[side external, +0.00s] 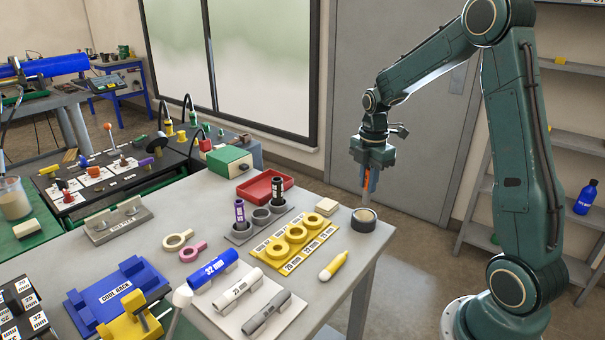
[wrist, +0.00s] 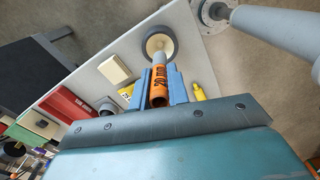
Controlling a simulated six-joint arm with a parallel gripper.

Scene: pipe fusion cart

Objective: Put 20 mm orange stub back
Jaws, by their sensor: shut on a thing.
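The orange stub (wrist: 158,88), with a dark 20 mm marking, is held between the blue fingers of my gripper (wrist: 160,86) in the wrist view. In the side view my gripper (side external: 367,180) is shut on it above the table's far right corner, and the orange stub (side external: 367,181) shows only partly between the fingers. A grey stub rack (side external: 240,238) stands on the table to the left, with a purple stub (side external: 239,212) and a black stub (side external: 277,188) upright in its outer cups. Its middle cup (side external: 261,216) looks empty.
A dark round roll (side external: 363,220) sits at the table corner, close under my gripper. A yellow ring tray (side external: 290,247), a yellow marker (side external: 333,266), a cream block (side external: 326,207) and a red tray (side external: 265,187) surround the rack. Pipe pieces lie nearer the front.

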